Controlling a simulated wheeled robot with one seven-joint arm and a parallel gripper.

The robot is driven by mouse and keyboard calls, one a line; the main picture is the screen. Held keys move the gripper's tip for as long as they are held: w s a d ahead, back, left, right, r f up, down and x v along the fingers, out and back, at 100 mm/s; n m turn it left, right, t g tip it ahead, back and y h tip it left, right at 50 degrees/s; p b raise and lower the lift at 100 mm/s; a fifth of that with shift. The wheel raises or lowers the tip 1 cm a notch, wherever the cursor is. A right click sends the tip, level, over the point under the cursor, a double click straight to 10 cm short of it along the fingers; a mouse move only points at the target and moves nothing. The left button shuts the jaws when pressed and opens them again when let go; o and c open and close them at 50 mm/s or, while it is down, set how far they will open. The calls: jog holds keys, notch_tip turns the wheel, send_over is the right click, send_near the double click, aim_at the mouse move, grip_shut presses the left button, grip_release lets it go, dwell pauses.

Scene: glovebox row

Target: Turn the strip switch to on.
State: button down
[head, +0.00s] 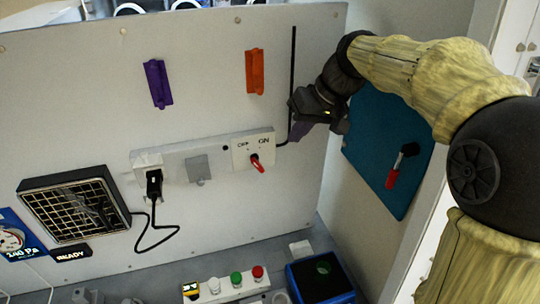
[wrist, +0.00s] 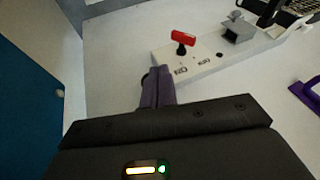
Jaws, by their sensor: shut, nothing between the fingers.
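The strip switch (head: 257,164) is a small red lever on a white plate, under the printed words OFF on the left and ON on the right. The plate is the right end of a power strip (head: 222,155) on the upright panel. I cannot tell which word the lever is set to. In the wrist view the red lever (wrist: 183,38) stands out just beyond my fingertips. My gripper (head: 298,131) is right of the switch and a little higher, apart from it. Its purple fingers (wrist: 157,88) are shut with nothing between them.
A black plug (head: 154,183) and cord hang from the strip's left end. Purple (head: 158,84) and orange (head: 254,72) handles are on the panel above. A teal board (head: 375,150) with a red-and-black tool is at right. Buttons (head: 236,279) and a blue bin (head: 322,278) sit below.

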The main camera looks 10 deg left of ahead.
aim_at(258, 165)
jog(key=a+f+p, duration=0.1)
jog(key=a+f, duration=0.1)
jog(key=a+f+p, duration=0.1)
jog(key=a+f, duration=0.1)
jog(key=f, duration=0.1)
jog(key=a+f+p, duration=0.1)
jog(key=a+f, duration=0.1)
jog(key=shift+s+f, duration=0.25)
jog(key=shift+d, duration=0.1)
